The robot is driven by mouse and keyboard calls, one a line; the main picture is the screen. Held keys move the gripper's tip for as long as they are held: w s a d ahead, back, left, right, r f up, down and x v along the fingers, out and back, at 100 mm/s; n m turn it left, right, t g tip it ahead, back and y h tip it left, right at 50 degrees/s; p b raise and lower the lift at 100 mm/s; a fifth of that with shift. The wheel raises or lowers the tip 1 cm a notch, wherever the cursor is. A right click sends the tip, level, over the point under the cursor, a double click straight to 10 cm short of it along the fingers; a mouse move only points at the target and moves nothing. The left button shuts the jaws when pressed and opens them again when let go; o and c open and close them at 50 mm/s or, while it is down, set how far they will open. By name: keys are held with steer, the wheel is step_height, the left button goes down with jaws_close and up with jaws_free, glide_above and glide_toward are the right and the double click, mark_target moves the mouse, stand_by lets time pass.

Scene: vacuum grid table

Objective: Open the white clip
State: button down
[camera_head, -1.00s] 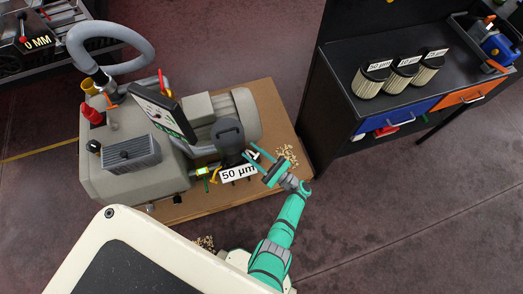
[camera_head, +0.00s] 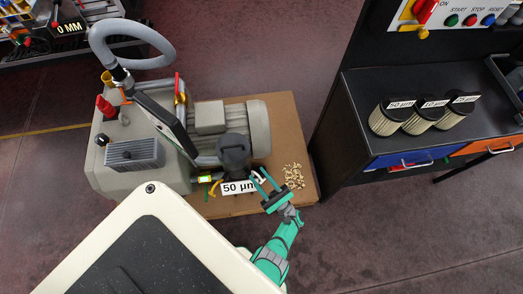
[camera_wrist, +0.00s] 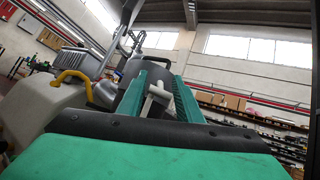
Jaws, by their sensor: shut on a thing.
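The white clip (camera_wrist: 158,92) shows in the wrist view as a small pale bar between my two green fingers, in front of a dark rounded housing. In the head view the clip (camera_head: 259,177) is tiny, at the right of the white "50 µm" label (camera_head: 238,187) below the dark filter housing (camera_head: 234,150). My gripper (camera_head: 262,176) reaches it from the lower right, its fingers on either side of it. In the wrist view my gripper (camera_wrist: 160,84) is shut on the clip. Part of the clip is hidden by the fingers, and its exact angle is hard to tell.
The grey pump machine (camera_head: 140,175) stands on a brown board (camera_head: 285,125), with a yellow handle (camera_wrist: 72,78) beside the housing. Loose pale chips (camera_head: 294,177) lie right of my gripper. A dark workbench (camera_head: 365,85) at the right holds three filters (camera_head: 424,118). Floor between is clear.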

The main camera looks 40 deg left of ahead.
steer(key=shift+a, duration=0.1)
steer(key=c, duration=1.3)
jaws_free()
steer(key=shift+c, duration=0.2)
